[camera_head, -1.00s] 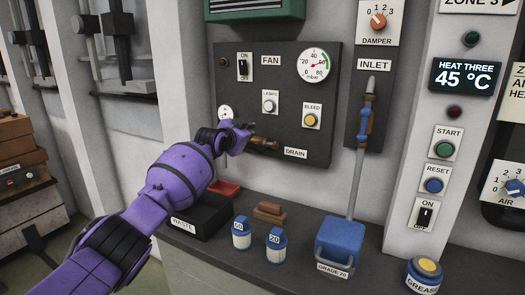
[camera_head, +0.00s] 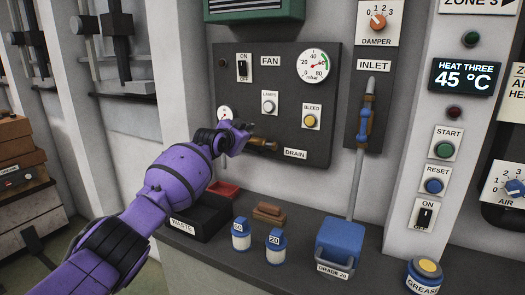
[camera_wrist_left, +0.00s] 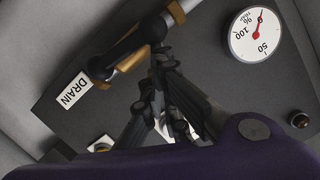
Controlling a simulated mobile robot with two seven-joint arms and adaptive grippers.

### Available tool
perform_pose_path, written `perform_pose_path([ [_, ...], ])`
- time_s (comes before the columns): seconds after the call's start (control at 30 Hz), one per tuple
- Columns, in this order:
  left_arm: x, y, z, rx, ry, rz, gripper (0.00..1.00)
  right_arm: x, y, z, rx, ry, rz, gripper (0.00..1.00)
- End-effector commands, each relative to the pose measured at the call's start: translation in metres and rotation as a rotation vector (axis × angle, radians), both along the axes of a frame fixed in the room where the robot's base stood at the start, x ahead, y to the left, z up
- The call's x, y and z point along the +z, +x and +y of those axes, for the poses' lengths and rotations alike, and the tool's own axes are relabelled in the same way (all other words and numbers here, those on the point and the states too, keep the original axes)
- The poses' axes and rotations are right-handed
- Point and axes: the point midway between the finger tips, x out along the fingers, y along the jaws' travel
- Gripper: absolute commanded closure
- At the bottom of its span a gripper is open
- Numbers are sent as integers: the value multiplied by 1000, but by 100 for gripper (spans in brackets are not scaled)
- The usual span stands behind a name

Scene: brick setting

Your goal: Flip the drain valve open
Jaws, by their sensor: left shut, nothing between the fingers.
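The drain valve (camera_head: 262,145) is a brass fitting low on the dark panel, left of the DRAIN label (camera_head: 295,154). In the left wrist view the valve (camera_wrist_left: 130,62) shows as a brass pipe with a dark lever lying roughly along it. My left gripper (camera_head: 246,132) is at the valve's left end, partly covering it. In the left wrist view the gripper's fingertips (camera_wrist_left: 160,58) are together and empty, close beside the lever's end. I cannot tell whether they touch it. My right gripper is in neither view.
The panel (camera_head: 230,75) also carries a FAN switch (camera_head: 243,68), a BLEED button (camera_head: 310,120) and a pressure gauge (camera_head: 313,65). Below on the ledge are a black WASTE tray (camera_head: 205,220), blue-and-white bottles (camera_head: 275,246) and a blue GRADE 20 container (camera_head: 340,245).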

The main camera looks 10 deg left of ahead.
Motion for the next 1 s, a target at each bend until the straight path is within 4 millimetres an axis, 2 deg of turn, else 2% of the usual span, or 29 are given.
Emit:
perform_pose_path([
  [0.17, 12, -3, -2, 0, 1, -3, 100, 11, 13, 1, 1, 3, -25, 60],
  [0.37, 58, -17, -10, 3, 1, -15, 100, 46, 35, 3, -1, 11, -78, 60],
  [0.43, 51, -30, -5, 3, 2, -11, 100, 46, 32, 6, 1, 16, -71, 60],
  [0.7, 54, -77, 6, 4, 2, -5, 100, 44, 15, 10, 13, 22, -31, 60],
  [0.83, 56, -94, 9, 3, 1, -3, 100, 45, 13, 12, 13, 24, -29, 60],
  [1.0, 56, -106, 12, 4, 1, -1, 100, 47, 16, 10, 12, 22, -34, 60],
])
